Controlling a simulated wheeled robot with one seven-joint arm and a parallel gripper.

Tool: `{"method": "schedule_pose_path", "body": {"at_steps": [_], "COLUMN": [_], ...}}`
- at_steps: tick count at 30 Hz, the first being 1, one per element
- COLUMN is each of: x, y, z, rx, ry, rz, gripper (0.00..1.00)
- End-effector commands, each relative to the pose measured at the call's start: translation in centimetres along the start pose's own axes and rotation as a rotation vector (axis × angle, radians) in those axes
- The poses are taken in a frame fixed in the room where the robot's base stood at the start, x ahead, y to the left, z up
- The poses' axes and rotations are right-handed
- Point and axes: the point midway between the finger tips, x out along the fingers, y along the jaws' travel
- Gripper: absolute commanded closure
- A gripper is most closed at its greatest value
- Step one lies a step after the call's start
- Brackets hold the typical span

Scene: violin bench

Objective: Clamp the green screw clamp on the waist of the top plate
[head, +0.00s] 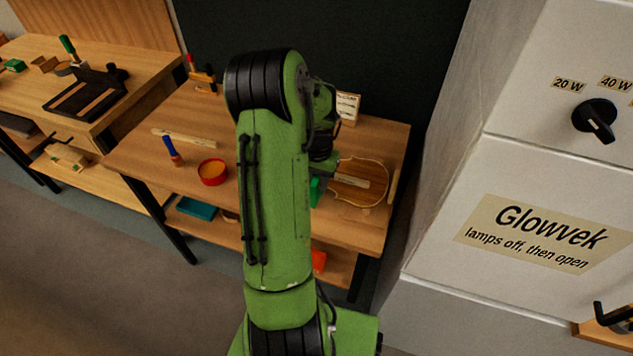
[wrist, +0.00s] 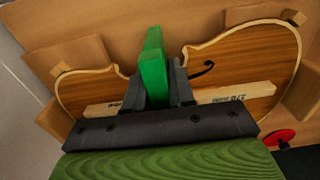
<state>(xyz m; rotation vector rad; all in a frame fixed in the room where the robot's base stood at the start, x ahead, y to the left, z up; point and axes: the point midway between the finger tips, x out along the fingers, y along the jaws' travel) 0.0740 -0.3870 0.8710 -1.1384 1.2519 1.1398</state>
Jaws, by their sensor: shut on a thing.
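The violin top plate (head: 358,190) lies flat at the right end of the bench; its waist and both wider ends show in the wrist view (wrist: 255,57). My gripper (wrist: 165,85) is shut on the green screw clamp (wrist: 153,62), which stands up between the fingers. In the wrist view the clamp overlaps the waist edge of the plate; I cannot tell whether it touches. In the head view the green clamp (head: 316,191) shows at the plate's left side, partly behind my arm. Its screw and jaw opening are hidden.
A pale marked wooden bar (wrist: 236,93) lies across the plate, with wooden blocks (wrist: 72,62) around its rim. A red round tub (head: 212,172) and a blue-handled tool (head: 172,151) stand left on the bench. A white cabinet (head: 520,180) rises on the right.

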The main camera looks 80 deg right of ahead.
Motion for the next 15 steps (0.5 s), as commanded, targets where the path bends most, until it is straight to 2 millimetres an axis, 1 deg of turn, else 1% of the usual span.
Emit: {"method": "schedule_pose_path", "body": {"at_steps": [15], "x": [0.0], "y": [0.0], "z": [-1.3], "rx": [-0.001], "ry": [0.0], "rz": [-0.001], "gripper": [1.0]}}
